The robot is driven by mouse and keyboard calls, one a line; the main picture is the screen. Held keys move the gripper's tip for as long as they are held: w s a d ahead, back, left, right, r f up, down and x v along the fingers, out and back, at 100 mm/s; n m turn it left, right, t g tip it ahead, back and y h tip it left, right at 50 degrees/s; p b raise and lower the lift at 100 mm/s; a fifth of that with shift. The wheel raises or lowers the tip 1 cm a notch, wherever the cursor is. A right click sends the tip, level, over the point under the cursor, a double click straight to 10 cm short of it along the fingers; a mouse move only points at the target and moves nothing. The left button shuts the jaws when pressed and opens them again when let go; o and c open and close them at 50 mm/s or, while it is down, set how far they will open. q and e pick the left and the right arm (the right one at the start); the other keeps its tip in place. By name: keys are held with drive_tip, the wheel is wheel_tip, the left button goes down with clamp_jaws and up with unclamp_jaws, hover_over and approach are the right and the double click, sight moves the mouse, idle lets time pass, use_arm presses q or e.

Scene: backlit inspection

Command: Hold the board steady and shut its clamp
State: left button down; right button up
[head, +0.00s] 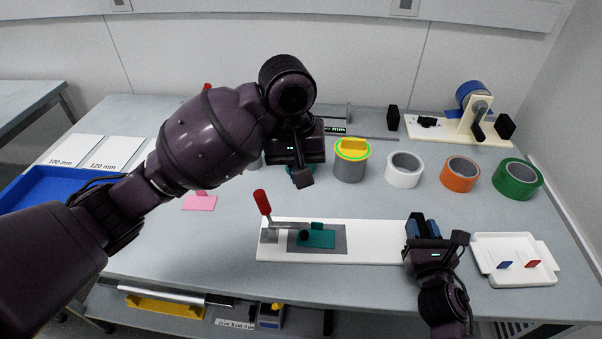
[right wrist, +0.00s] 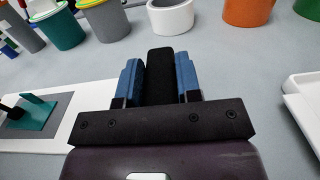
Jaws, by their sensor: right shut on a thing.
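The white board (head: 380,240) lies on the table at the front middle. It carries a grey plate (head: 341,232) with a teal piece (head: 318,239) on it. The clamp (head: 269,234) stands at the board's left end, its red handle (head: 262,202) raised and leaning slightly left. Its black tip (head: 304,235) appears over the teal piece; contact is unclear. My right gripper (head: 421,226) is shut on a black block (right wrist: 160,75) at the board's right end, between blue finger pads.
Cups and tape rolls, white (head: 404,170), orange (head: 460,174) and green (head: 517,179), stand behind the board. A white tray (head: 510,276) with small blue and red pieces is on the right. A tape dispenser (head: 452,128) is at the back. A blue tray (head: 50,187) is at left.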

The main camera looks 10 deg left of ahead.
drive_tip(key=shift+s+f, duration=0.1)
drive_tip(key=shift+f, duration=0.2)
drive_tip(key=o, duration=1)
drive_tip(key=shift+o, duration=0.5)
drive_tip(key=shift+r, duration=0.2)
